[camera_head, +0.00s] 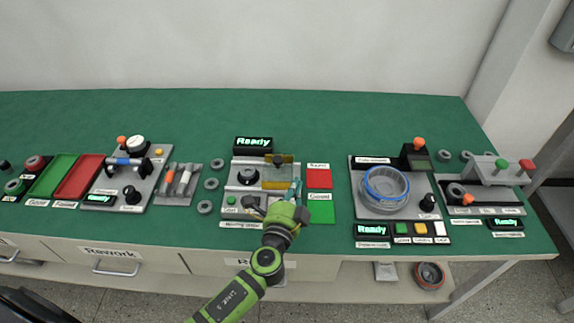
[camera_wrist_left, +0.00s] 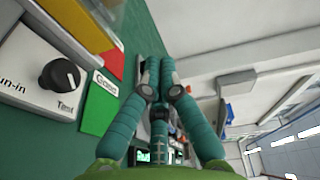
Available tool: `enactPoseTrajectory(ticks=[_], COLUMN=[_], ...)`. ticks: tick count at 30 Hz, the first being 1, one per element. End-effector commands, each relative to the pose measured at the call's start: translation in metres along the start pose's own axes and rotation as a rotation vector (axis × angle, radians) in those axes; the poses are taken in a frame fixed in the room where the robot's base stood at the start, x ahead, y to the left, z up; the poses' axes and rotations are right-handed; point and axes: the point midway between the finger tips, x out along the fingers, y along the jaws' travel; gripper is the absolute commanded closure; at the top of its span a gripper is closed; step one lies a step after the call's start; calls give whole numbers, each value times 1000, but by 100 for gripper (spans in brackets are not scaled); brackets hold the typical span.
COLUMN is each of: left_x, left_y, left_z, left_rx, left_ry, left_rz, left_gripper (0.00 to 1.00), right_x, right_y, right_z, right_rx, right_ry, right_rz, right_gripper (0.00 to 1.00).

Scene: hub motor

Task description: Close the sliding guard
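The sliding guard (camera_head: 280,178) is a see-through amber panel over the right part of the middle station plate (camera_head: 234,186). A dark knob (camera_head: 278,160) stands at its top. The round part (camera_head: 247,176) to the left of the panel is uncovered. My left gripper (camera_head: 296,186) is at the panel's right edge, fingers pointing away from me. I cannot tell whether it touches the panel. In the left wrist view the teal fingers (camera_wrist_left: 158,72) are together with nothing seen between them. An amber strip (camera_wrist_left: 92,16) shows at upper left there. My right gripper is out of view.
A red card (camera_head: 319,178) and a green card (camera_head: 321,212) lie just right of the gripper. A lit Ready display (camera_head: 253,143) is behind the station. Loose rings (camera_head: 205,207) lie to the left.

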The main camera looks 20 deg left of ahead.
Motion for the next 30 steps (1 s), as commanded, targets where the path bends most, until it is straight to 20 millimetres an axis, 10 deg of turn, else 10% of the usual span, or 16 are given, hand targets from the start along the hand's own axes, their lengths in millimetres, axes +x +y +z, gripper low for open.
enactPoseTrajectory(ticks=[9, 30], left_x=[63, 68], left_y=[-2, 0], left_z=[1, 40], left_rx=[-1, -3], left_ry=[-3, -3], left_rz=[-1, 1], left_gripper=[100, 100], right_x=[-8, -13], right_y=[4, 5], right_z=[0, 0], right_rx=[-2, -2], right_ry=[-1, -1], right_rz=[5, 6], right_gripper=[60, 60])
